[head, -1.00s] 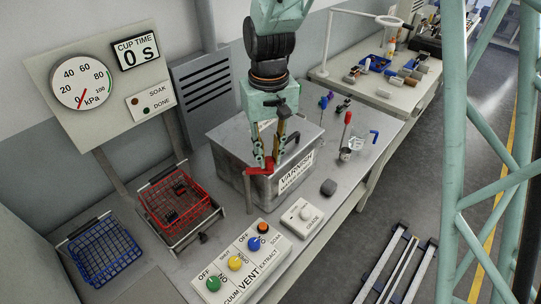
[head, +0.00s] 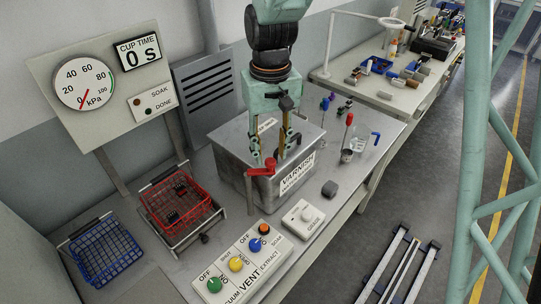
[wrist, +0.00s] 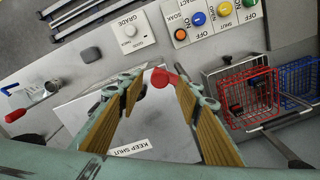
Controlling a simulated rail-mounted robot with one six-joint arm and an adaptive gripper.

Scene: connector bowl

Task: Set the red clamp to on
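The red clamp (head: 262,169) is a red lever with a rounded knob at the front upper edge of the grey varnish tank (head: 232,146). In the wrist view, the red clamp (wrist: 160,78) shows its knob just beyond and between my fingertips. My gripper (head: 270,152) is low over the tank's front edge, behind the lever in the picture. In the wrist view, my gripper (wrist: 160,88) has its two fingers spread, with nothing clearly held between them. Whether a finger touches the lever cannot be told.
A control panel (head: 243,262) with green, yellow, blue and orange knobs lies in front, beside a grade dial (head: 304,218). A red basket (head: 180,203) and a blue basket (head: 104,251) stand left. A beaker (head: 359,146) is right of the tank.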

